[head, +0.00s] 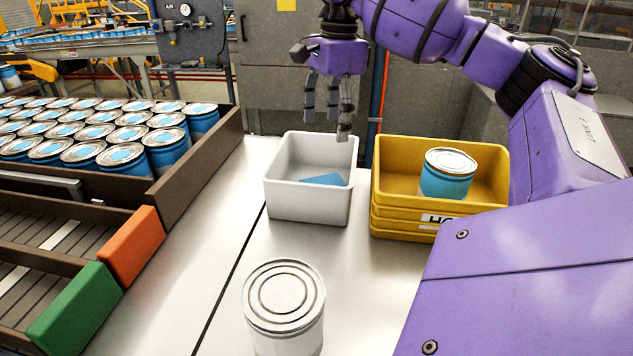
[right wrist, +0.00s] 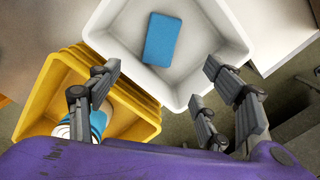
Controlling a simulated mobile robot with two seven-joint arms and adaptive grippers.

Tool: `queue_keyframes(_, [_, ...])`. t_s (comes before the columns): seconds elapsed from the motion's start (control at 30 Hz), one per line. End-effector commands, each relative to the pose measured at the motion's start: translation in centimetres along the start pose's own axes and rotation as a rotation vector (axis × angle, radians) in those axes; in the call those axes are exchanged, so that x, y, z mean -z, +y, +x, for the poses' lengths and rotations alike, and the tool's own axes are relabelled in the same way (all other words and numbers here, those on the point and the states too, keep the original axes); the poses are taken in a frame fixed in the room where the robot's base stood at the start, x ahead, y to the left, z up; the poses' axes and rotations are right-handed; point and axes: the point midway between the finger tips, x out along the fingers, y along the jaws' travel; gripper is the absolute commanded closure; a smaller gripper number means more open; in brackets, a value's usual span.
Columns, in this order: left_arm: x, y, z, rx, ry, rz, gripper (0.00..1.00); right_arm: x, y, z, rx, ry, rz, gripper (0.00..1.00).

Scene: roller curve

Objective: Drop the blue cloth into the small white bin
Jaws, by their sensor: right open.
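The blue cloth (head: 324,179) lies flat inside the small white bin (head: 308,200), on its floor. The right wrist view shows the cloth (right wrist: 162,39) as a blue rectangle within the white bin (right wrist: 214,68). My right gripper (head: 327,122) hangs above the back right part of the bin, fingers pointing down. Its fingers (right wrist: 165,85) are spread and empty, apart from the cloth. My left gripper is in neither view.
A yellow bin stack (head: 404,222) stands right of the white bin, with a blue can (head: 447,176) in it. A white can (head: 284,318) stands at the front on the table (head: 205,225). Several blue cans (head: 82,152) fill the conveyor at left.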

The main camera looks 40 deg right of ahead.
Motion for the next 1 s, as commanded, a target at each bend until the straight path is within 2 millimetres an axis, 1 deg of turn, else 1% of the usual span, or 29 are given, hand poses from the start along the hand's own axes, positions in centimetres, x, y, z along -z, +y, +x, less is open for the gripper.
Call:
queue_keyframes(0.07, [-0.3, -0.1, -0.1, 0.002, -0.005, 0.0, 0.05, 0.0, 0.0, 0.0, 0.0, 0.0, 0.0, 0.28])
queue_keyframes(0.17, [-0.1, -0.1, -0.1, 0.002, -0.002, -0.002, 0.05, 0.0, 0.0, -0.5, 0.001, -0.001, 0.0, 0.28])
queue_keyframes(0.27, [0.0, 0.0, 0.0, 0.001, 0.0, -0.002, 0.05, -0.1, -0.1, -1.7, 0.003, -0.003, -0.001, 0.28])
queue_keyframes(0.37, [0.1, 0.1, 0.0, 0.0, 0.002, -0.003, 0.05, -0.1, -0.1, -3.8, 0.005, -0.005, 0.0, 0.28])
queue_keyframes(0.43, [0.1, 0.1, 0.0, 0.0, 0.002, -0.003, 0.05, -0.2, -0.1, -5.5, 0.005, -0.006, -0.001, 0.28])
queue_keyframes(0.6, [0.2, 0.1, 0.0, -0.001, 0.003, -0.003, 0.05, -0.1, 0.0, -7.8, 0.005, -0.002, 0.0, 0.28])
queue_keyframes(0.83, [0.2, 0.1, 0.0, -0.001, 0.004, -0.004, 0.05, 0.0, 0.0, -9.9, 0.005, -0.002, 0.001, 0.28])
queue_keyframes(1.0, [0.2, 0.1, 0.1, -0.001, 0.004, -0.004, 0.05, -0.1, 0.0, -11.0, 0.003, -0.001, -0.001, 0.28])
